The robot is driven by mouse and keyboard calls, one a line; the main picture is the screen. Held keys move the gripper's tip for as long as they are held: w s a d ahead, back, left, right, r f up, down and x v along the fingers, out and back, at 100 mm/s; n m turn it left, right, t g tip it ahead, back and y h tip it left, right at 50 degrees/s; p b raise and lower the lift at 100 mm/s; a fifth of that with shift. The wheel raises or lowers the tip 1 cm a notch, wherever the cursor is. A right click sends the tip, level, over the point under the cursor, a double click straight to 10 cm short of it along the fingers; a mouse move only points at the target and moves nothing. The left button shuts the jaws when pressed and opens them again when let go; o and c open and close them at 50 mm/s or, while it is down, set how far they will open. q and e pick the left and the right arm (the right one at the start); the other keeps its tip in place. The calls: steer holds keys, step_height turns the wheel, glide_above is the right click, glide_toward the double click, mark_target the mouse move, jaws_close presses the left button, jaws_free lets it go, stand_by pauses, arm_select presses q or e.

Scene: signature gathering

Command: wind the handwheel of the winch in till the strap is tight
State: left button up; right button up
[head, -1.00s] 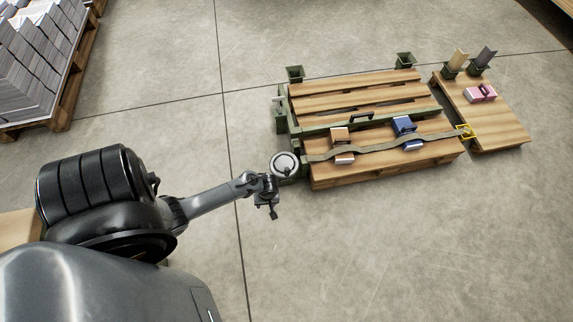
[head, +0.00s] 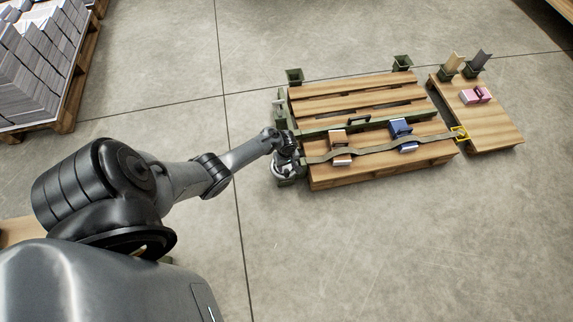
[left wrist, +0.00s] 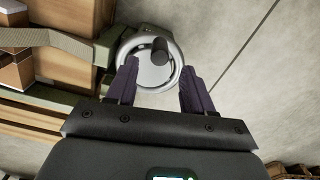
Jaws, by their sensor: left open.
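The winch handwheel is a pale round disc with a dark knob; it shows in the left wrist view (left wrist: 150,72) just beyond my fingertips. In the head view my left gripper (head: 287,158) covers most of it at the pallet's left end. My left gripper (left wrist: 158,80) is open and empty, its two purple-grey fingers apart, with the dark knob (left wrist: 160,48) ahead of the gap. The olive strap (head: 375,149) runs from the winch side across the pallet to a yellow hook (head: 460,133) and looks wavy, not straight. My right gripper is out of view.
On the wooden pallet (head: 350,84) a tan block (head: 340,138) and a blue block (head: 402,129) sit along the strap. A smaller board (head: 492,125) at right holds a pink block (head: 474,95). Paper stacks (head: 35,65) stand at upper left. The floor in front is clear.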

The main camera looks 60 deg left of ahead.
mark_target(287, 171)
arm_select(q)
steer(key=shift+f+b, duration=2.2)
steer(key=shift+f, duration=0.9)
jaws_close()
